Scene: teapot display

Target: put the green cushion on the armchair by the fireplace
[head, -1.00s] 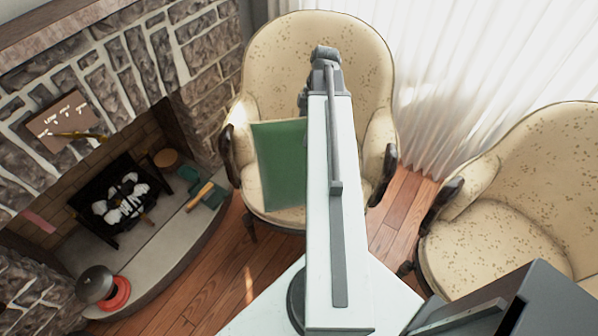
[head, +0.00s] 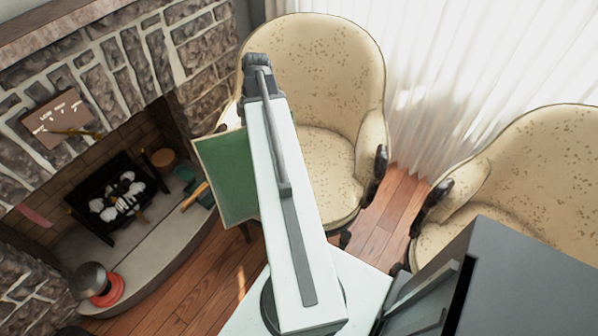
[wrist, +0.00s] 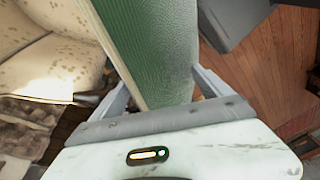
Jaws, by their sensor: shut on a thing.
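The green cushion (head: 228,178) hangs upright at the left side of my arm in the head view. My arm covers its right part. In the wrist view the cushion (wrist: 160,50) stands between the two fingers of my gripper (wrist: 160,95), which is shut on it. The armchair by the fireplace (head: 325,150) is cream with brown specks and stands behind my arm; its seat is bare where it shows. The cushion overlaps the chair's left arm in the picture. I cannot tell the gap between them. The fireplace (head: 110,150) is at the left.
A second cream armchair (head: 540,185) stands at the right. A red and grey round object (head: 97,285) and several small items lie on the stone hearth (head: 165,262). A white curtain (head: 460,80) hangs behind. Wooden floor (head: 388,215) shows between the chairs.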

